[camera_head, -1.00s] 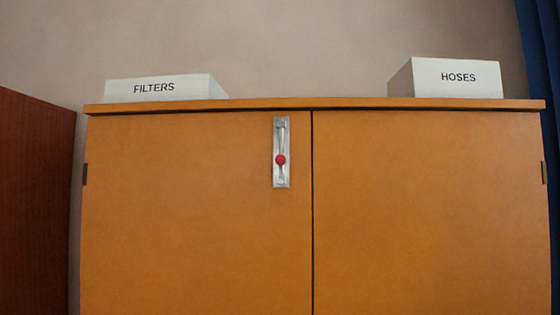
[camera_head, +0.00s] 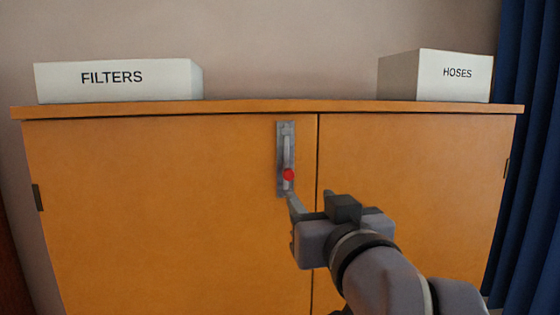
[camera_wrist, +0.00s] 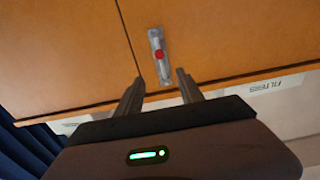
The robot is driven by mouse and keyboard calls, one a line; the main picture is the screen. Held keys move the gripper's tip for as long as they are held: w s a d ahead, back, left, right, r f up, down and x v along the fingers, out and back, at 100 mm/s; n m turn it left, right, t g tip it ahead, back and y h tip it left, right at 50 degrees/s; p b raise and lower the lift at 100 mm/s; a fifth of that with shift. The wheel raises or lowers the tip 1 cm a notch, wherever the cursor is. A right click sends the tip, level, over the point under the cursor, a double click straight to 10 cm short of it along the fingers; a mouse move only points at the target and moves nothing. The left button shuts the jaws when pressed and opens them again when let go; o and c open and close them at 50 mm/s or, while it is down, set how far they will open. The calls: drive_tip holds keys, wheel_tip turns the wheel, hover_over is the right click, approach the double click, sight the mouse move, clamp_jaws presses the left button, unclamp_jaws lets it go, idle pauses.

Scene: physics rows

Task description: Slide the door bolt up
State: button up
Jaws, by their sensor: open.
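The door bolt (camera_head: 286,150) is a narrow grey metal plate with a sliding rod, upright on the left cabinet door near the door gap. Its red knob (camera_head: 289,175) sits in the lower part of the plate. My gripper (camera_head: 310,195) is open and empty, just below and slightly right of the knob in the head view. In the wrist view, which is turned upside down, the bolt plate (camera_wrist: 155,38) and red knob (camera_wrist: 159,55) lie ahead, between the lines of my two open fingers (camera_wrist: 159,77). The fingers look apart from the knob.
The orange cabinet (camera_head: 150,200) has two doors and an overhanging top edge. A FILTERS box (camera_head: 120,90) and a HOSES box (camera_head: 450,85) stand on top. A blue curtain (camera_head: 530,150) hangs at the right. The door face around the bolt is bare.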

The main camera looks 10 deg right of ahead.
sight(290, 174)
drive_tip(key=w+p, duration=0.2)
drive_tip(key=w, duration=1.3)
drive_tip(key=shift+f, duration=0.15)
drive_tip(key=shift+c, duration=0.3)
clamp_jaws()
